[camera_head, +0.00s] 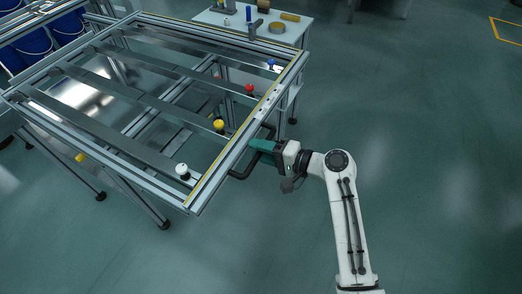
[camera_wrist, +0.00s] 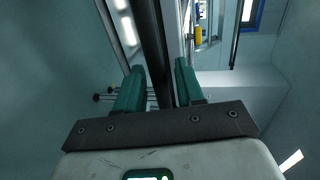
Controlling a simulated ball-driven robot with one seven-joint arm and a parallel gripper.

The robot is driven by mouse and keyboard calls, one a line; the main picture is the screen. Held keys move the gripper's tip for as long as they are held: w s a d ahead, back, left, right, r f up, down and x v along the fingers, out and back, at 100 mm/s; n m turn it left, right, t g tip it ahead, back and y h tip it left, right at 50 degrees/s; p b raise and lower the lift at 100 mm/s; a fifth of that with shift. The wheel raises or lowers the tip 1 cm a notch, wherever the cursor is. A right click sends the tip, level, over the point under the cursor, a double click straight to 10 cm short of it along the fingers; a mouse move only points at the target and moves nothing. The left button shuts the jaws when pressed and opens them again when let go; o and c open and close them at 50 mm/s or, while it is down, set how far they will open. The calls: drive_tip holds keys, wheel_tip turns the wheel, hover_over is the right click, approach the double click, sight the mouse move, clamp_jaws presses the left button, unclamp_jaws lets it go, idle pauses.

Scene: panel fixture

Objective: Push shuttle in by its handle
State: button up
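The panel fixture is a large aluminium frame (camera_head: 205,192) on legs. A black bow-shaped handle (camera_head: 240,175) sticks out from its near right side in the head view. My gripper (camera_head: 258,149) reaches in from the right, and its green fingers lie across the handle. In the wrist view, the handle's dark bar (camera_wrist: 152,40) runs between the two green fingers of my gripper (camera_wrist: 160,80), close to both. The palm hides the bar's lower end. The shuttle itself cannot be told apart from the frame's rails.
White (camera_head: 182,171), yellow (camera_head: 219,125), red (camera_head: 250,88) and blue (camera_head: 271,64) knobs line the near rail. A side table (camera_head: 229,20) with tools stands behind the frame. Blue bins (camera_head: 35,42) are at the upper left. The floor (camera_head: 440,150) on the right is clear.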

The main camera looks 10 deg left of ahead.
clamp_jaws()
idle(0.3)
idle(0.3)
